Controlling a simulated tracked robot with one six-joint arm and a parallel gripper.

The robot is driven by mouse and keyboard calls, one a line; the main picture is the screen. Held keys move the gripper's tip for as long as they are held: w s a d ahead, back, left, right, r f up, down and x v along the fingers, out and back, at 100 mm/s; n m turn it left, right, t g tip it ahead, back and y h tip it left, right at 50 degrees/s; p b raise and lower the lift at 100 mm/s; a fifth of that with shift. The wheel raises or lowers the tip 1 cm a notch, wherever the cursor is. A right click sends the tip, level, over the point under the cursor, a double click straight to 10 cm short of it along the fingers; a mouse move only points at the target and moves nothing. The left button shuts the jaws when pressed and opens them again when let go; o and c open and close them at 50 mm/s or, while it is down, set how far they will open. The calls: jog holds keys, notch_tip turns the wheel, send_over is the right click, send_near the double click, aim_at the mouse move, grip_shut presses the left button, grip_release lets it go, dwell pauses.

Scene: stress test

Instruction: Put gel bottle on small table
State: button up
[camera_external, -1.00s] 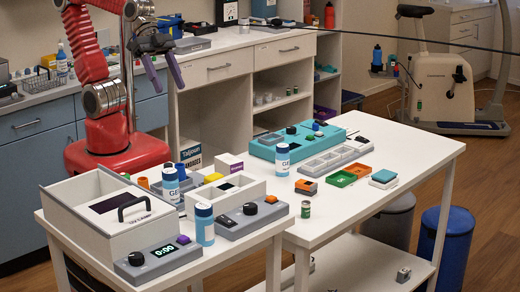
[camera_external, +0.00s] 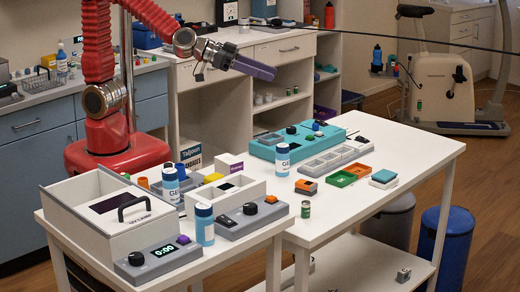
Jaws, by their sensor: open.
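Three white bottles with blue caps and blue lower parts look alike. One gel bottle (camera_external: 283,160) stands upright on the white table at right (camera_external: 415,155). A second bottle (camera_external: 171,186) stands behind the boxes on the smaller front-left table (camera_external: 250,243), and a third (camera_external: 204,225) stands near that table's front edge. Which one the task means I cannot tell. My gripper (camera_external: 272,73), with purple fingers, is open and empty, in the air before the drawers, above and beyond the bottle on the right table. Its fingers point right and overlap in this view.
A grey-white box with a black handle (camera_external: 132,207) and a grey device (camera_external: 250,217) crowd the front-left table.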

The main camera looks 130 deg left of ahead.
aim_at(283, 160)
jog(key=s+a+f+n+g+y, duration=0.1)
jog(key=s+a+y, duration=0.1)
jog(key=a, duration=0.3)
jog(key=f, duration=2.4)
jog(key=shift+w, duration=0.2)
jog(key=shift+w+a+f, duration=0.2)
jog(key=shift+w+a, duration=0.2)
jog(key=shift+w, duration=0.05)
jog(key=shift+x, duration=3.15)
jog(key=shift+s, duration=0.1)
